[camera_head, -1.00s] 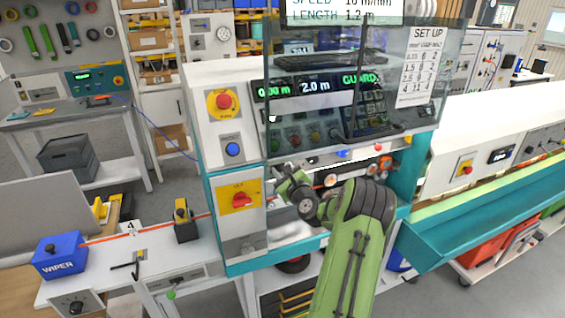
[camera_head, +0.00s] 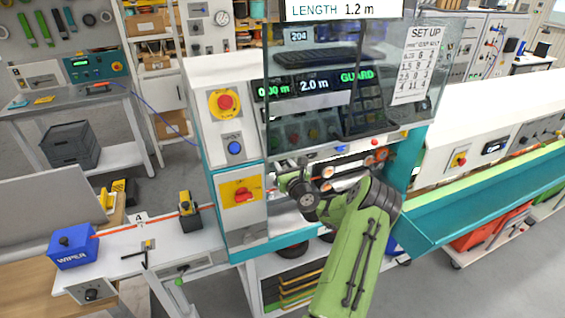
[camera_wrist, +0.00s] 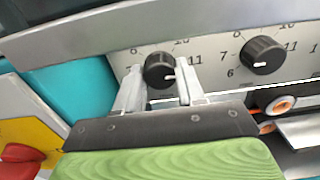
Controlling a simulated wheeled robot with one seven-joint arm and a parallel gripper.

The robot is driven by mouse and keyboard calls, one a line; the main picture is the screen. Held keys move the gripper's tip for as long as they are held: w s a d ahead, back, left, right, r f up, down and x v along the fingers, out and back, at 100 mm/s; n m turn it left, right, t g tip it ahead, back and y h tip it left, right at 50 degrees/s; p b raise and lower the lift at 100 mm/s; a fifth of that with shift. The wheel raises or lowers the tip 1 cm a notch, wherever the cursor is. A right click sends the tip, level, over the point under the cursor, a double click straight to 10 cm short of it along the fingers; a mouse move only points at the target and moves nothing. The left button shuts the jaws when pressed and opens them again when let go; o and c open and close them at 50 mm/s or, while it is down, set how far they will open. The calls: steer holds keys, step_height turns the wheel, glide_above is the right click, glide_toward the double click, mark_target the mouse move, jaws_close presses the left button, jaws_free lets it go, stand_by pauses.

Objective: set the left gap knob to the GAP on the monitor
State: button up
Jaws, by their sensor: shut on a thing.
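The left gap knob (camera_wrist: 160,70) is a round black knob with a white pointer mark, on a pale panel with printed numbers, in the wrist view. Its mark points right and slightly down. My gripper (camera_wrist: 158,76) has one pale finger on each side of this knob and is shut on it. The fingers hide part of its scale. The monitor (camera_head: 343,11) is cut off at the top of the head view; only its LENGTH 1.2 m line shows, and no GAP line is in view. In the head view my arm hides the knob.
A second black knob (camera_wrist: 262,55) sits to the right, its mark pointing downward. Orange-centred rollers (camera_wrist: 281,105) lie below it. A clear guard (camera_head: 300,75) with a SET UP sheet (camera_head: 415,65) hangs above. A red switch (camera_head: 241,195) is on the left cabinet.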

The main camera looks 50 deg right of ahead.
steer(key=shift+f, duration=0.1)
steer(key=o, duration=1)
steer(key=shift+o, duration=0.2)
steer(key=shift+s, duration=0.1)
steer(key=b+v, duration=0.5)
steer(key=v, duration=1)
steer(key=shift+s+a, duration=0.2)
steer(key=shift+s, duration=0.05)
